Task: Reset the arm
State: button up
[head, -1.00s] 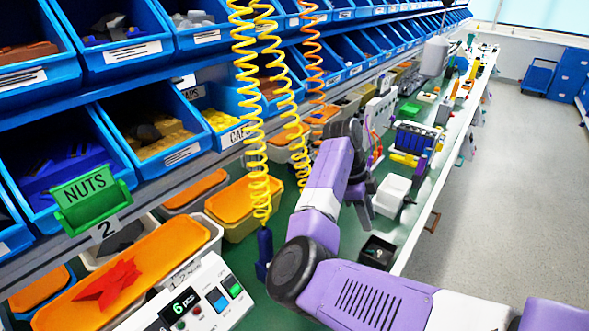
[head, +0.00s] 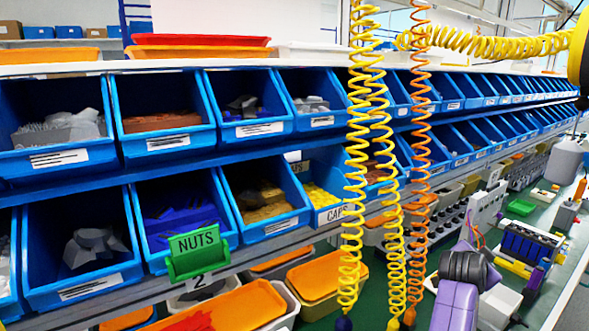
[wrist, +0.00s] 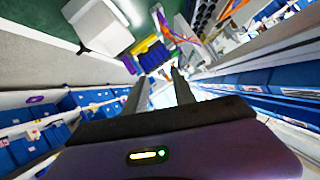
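My purple arm (head: 455,303) shows at the lower right of the head view, with its dark wrist part (head: 468,266) uppermost. The fingers are not clear there. In the wrist view my gripper (wrist: 158,90) has its two dark fingers apart, with nothing between them. A white box (wrist: 98,25) lies beyond the fingers at the upper left of the wrist view. It also shows just right of my arm in the head view (head: 500,303). No rotary switch can be made out.
Blue bins (head: 160,115) fill a two-level rack along the left and back. Yellow coiled hoses (head: 352,180) and an orange one (head: 416,150) hang in front. A green NUTS sign (head: 197,250) hangs on the rack. A blue and yellow block (head: 528,246) stands at the right.

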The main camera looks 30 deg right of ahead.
jog(key=w+a+r+n+t, duration=0.2)
jog(key=a+n+t, duration=1)
jog(key=a, duration=0.5)
jog(key=s+a+f+n+t+y, duration=0.15)
jog(key=s+a+n+y, duration=0.25)
jog(key=a, duration=0.5)
jog(key=s+a+f+n+t+y, duration=0.15)
jog(key=s+a+n+y, duration=0.25)
jog(key=a, duration=0.5)
jog(key=s+a+f+g+y, duration=0.1)
jog(key=s+a+f+y, duration=0.1)
jog(key=s+a, duration=0.6)
jog(key=s+a+f+g+y, duration=0.2)
jog(key=s+a, duration=0.6)
jog(key=s, duration=0.5)
jog(key=shift+s+a+y, duration=0.2)
jog(key=shift+s+y, duration=0.1)
jog(key=shift+s, duration=0.1)
